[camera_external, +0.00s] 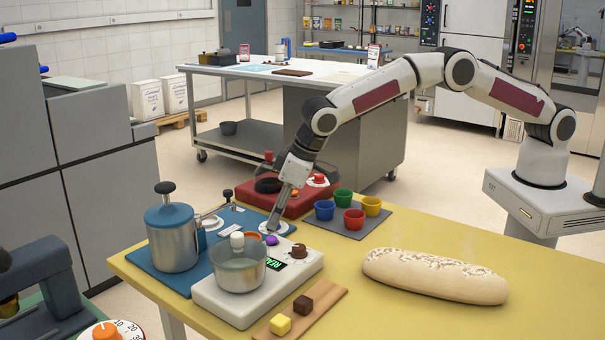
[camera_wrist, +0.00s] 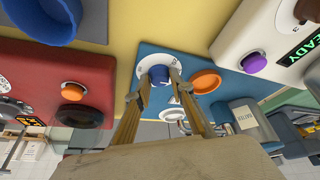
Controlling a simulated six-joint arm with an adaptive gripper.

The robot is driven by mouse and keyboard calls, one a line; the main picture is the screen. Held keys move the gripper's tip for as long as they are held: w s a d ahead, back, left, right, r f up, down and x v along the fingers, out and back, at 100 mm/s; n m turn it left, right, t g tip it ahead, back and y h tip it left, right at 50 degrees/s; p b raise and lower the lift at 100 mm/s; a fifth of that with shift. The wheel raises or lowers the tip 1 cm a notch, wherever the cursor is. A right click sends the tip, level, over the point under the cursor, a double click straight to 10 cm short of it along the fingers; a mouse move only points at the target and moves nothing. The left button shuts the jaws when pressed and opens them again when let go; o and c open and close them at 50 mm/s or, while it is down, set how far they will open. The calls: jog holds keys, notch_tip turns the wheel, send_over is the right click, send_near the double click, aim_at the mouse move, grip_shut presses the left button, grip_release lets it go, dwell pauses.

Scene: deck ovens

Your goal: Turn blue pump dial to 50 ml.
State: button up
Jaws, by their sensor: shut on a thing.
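The blue pump has a flat blue base (camera_external: 142,258) carrying a steel canister (camera_external: 174,248) with a blue lid and black knob. Its small blue dial (camera_wrist: 159,74) sits on a round white scale plate (camera_wrist: 150,62) on the blue panel, beside an orange ring (camera_wrist: 205,82). My gripper (camera_external: 275,221) reaches down to the pump's right end; in the wrist view my fingers (camera_wrist: 159,84) are shut on the dial, one on each side. The scale marks are too small to read, so I cannot tell the setting. In the external view the dial itself is hidden by my fingers.
A white machine (camera_external: 227,310) with a pot (camera_external: 238,272) and purple button (camera_external: 271,240) stands in front. A red machine (camera_external: 262,197) stands behind. Coloured cups (camera_external: 342,198) and a bread loaf (camera_external: 434,277) lie to the right. The yellow table (camera_external: 400,232) has some free room between them.

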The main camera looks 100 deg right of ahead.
jog(key=shift+a+m+h, duration=0.1)
jog(key=shift+m+h, duration=0.4)
jog(key=shift+m, duration=0.9)
jog(key=o, duration=1.1)
jog(key=shift+r, duration=0.2)
jog(key=shift+v, duration=2.15)
jog(key=shift+s+a+r, duration=0.15)
jog(key=shift+s+r, duration=0.05)
jog(key=shift+s+a, duration=1)
jog(key=shift+s, duration=0.65)
jog(key=shift+s+a, duration=1)
jog(key=shift+s, duration=0.65)
jog(key=shift+s+a, duration=1)
jog(key=shift+s, duration=0.7)
